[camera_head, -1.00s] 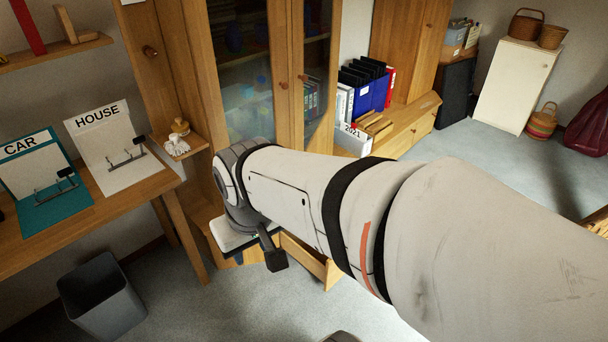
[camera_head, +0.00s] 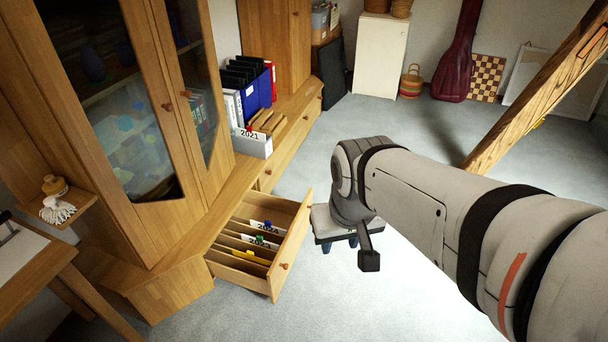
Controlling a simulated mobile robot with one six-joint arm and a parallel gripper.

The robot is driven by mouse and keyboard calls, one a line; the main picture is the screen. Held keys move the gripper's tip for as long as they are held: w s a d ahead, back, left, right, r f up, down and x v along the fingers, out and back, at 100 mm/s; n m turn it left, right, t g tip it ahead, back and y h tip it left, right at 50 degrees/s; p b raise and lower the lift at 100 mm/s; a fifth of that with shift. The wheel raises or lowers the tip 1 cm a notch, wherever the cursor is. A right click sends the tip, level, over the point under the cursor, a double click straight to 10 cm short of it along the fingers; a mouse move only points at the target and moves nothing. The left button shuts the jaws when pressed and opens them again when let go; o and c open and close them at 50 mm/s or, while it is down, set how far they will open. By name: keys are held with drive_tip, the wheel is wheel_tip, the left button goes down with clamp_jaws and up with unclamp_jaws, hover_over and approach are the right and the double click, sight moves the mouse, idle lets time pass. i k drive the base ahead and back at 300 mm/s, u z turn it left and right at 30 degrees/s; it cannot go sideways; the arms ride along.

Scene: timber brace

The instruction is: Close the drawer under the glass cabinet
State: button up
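The drawer (camera_head: 291,252) under the glass cabinet (camera_head: 128,110) is pulled out. Its wooden front with a round knob (camera_head: 284,266) faces right, and files with year labels stand inside. My gripper (camera_head: 340,244) is just right of the drawer front, at the end of my arm, pointing down. A gap of floor shows between it and the drawer front. Its fingers are mostly hidden under the wrist, with only small blue parts showing, so I cannot tell whether they are open.
A low wooden bench (camera_head: 292,112) runs from the cabinet to the back, bearing binders (camera_head: 248,90) and a box labelled 2021 (camera_head: 252,144). A slanted timber brace (camera_head: 535,95) stands at the right. The grey floor in front of the drawer is clear.

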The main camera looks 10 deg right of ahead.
sight(293, 215)
drive_tip(key=i, duration=1)
drive_tip(key=z, duration=0.15)
drive_tip(key=k, duration=0.9)
drive_tip(key=u, duration=0.45)
drive_tip(key=i, duration=1.15)
drive_tip(key=z, duration=0.25)
